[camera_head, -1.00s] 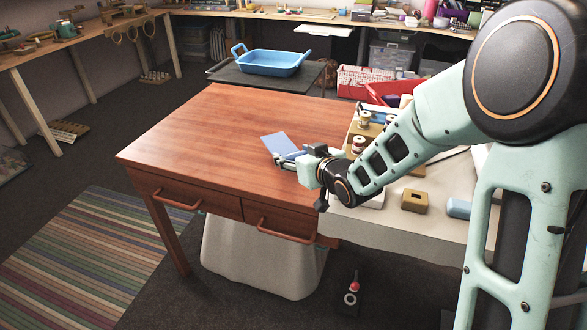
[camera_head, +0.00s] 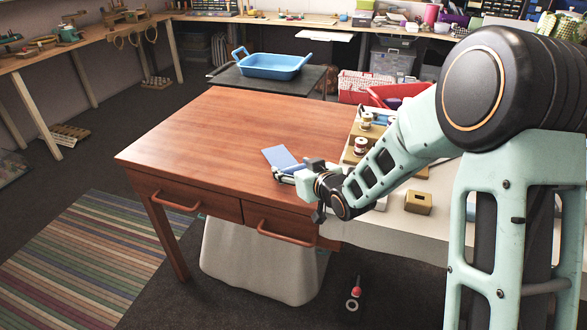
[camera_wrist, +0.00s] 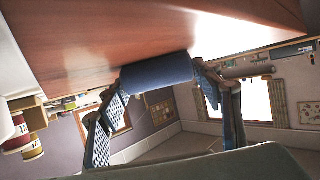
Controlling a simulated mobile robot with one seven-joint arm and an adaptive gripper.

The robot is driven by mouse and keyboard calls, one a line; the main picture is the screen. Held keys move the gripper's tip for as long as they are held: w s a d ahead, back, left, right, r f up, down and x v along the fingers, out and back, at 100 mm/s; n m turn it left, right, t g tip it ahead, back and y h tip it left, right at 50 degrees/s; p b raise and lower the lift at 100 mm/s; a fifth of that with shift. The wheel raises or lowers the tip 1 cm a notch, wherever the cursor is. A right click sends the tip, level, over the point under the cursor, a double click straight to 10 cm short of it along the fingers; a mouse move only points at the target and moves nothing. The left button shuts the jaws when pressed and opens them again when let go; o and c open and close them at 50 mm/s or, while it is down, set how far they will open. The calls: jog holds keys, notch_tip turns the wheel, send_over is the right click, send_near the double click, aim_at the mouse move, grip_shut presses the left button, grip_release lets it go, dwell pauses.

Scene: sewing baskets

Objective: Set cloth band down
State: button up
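The cloth band (camera_head: 280,157) is a flat blue piece at the right part of the wooden table (camera_head: 215,140). In the wrist view the band (camera_wrist: 157,70) spans the gap between the fingertips, close to the wooden surface. My gripper (camera_head: 284,172) comes in low from the right, over the table's front right area. In the wrist view my gripper (camera_wrist: 160,82) has one finger against each end of the band. Whether the band's underside touches the tabletop I cannot tell.
A beige block (camera_head: 418,203) and thread spools (camera_head: 361,146) stand on the pale surface right of the table. A blue tray (camera_head: 270,66) sits on a dark stand behind. The table's left and middle are clear.

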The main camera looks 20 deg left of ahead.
jog(key=shift+o, duration=0.9)
jog(key=shift+r, duration=0.15)
jog(key=shift+s+d+r+p, duration=0.15)
jog(key=shift+r+p, duration=0.05)
jog(key=shift+p, duration=0.1)
jog(key=p+v, duration=0.2)
jog(key=v, duration=0.9)
jog(key=shift+s+d, duration=0.2)
jog(key=shift+s, duration=0.05)
